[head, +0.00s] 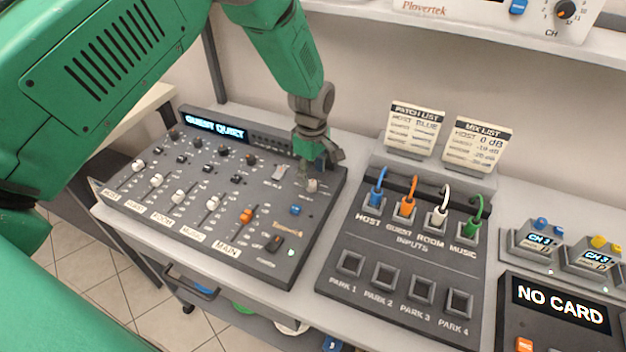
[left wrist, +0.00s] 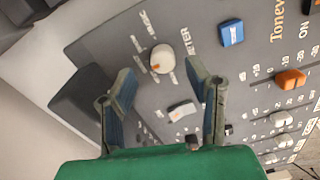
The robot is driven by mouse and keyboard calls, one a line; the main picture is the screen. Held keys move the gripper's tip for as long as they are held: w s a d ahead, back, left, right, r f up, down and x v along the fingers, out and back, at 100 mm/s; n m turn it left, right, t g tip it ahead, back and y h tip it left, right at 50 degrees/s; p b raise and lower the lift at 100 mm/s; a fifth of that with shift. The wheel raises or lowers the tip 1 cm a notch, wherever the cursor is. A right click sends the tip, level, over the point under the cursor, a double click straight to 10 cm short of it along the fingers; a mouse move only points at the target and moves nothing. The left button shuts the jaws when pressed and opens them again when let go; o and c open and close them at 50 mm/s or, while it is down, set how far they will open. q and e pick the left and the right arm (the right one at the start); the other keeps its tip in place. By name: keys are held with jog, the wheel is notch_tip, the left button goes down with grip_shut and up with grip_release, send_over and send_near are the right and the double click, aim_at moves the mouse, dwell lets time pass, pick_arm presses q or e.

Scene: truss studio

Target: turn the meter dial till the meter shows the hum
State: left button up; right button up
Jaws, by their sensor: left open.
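The meter dial (head: 312,185) is a pale round knob near the right back of the dark mixer (head: 240,250). In the left wrist view the dial (left wrist: 162,59) has an orange mark on its lower left side, with small labels around it. My left gripper (head: 318,170) is open just above the dial. In the left wrist view its fingers (left wrist: 160,74) stand apart on either side of the dial's near edge, apparently not touching it. My right gripper is not in view.
The mixer screen (head: 215,127) reads GUEST QUIET. A blue button (head: 296,210) and orange fader (head: 246,216) lie near the dial. A patch panel (head: 400,262) with several coloured cables stands to the right, with two list cards (head: 416,128) behind. A shelf (head: 500,38) overhangs the back.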

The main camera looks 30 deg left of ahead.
aim_at(312, 181)
pick_arm(q)
jog(key=shift+s+f, duration=0.1)
jog(key=shift+f, duration=1.6)
grip_shut()
jog(key=shift+r, duration=0.1)
jog(key=shift+m, duration=0.3)
jog(key=m, duration=0.3)
jog(key=shift+m+b, duration=0.45)
jog(key=shift+m, duration=2.05)
jog(key=shift+r, duration=0.1)
